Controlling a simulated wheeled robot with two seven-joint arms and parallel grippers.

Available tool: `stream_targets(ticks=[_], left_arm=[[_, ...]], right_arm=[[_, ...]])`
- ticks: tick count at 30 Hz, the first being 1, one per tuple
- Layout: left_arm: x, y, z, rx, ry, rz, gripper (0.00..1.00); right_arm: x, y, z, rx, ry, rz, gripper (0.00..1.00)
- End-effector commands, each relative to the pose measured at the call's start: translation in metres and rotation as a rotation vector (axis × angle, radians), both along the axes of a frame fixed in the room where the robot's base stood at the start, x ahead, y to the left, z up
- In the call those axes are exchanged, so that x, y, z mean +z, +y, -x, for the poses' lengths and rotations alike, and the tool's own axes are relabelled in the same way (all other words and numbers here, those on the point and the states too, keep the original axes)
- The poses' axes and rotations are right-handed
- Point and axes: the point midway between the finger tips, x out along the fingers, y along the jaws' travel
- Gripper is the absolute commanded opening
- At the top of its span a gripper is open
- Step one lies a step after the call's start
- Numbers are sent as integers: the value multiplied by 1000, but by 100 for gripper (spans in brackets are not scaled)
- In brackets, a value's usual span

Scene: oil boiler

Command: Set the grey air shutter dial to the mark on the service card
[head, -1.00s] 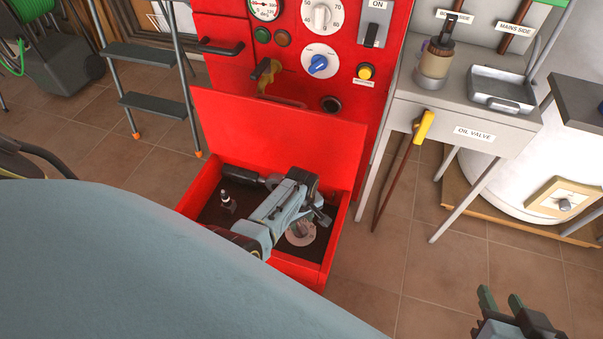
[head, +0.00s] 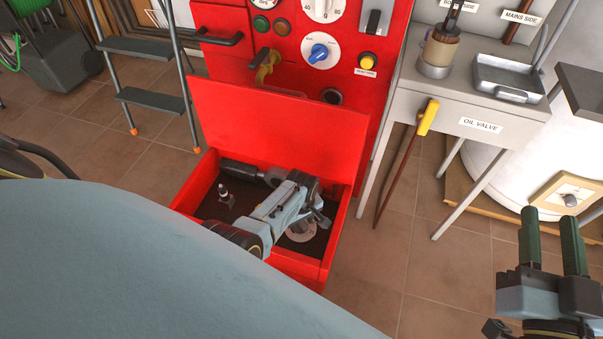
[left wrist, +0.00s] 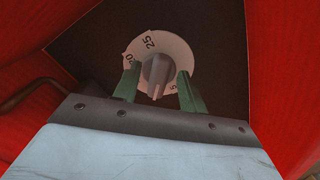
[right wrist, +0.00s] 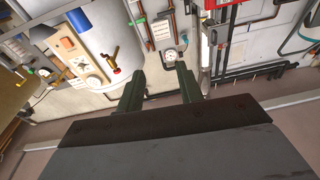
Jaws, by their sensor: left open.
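The grey air shutter dial (left wrist: 155,72) sits on a pale round scale (left wrist: 178,50) on the dark floor of the red box. In the head view the dial's scale (head: 302,232) is partly hidden by my left gripper (head: 318,218). My right gripper (head: 552,235) is open and empty at the lower right. I cannot make out a service card.
The red box's raised front panel (head: 265,135) stands behind my left gripper. Tiled floor (head: 400,265) lies clear between box and right gripper.

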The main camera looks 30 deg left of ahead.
Motion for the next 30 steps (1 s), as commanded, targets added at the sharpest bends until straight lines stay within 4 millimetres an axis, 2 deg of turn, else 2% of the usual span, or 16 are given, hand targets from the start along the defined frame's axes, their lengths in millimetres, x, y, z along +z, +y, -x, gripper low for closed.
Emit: stream_targets(ticks=[7,17,25,30], left_arm=[[0,0,0,0,0,0,42],[0,0,0,0,0,0,0],[0,0,1,-24,2,-1,0],[1,1,1,-94,2,-1,0]], right_arm=[[1,0,0,0,-4,-1,36],[1,0,0,0,-3,-1,36],[-2,0,0,0,18,5,36],[-20,-4,-2,-9,122,38,36]])
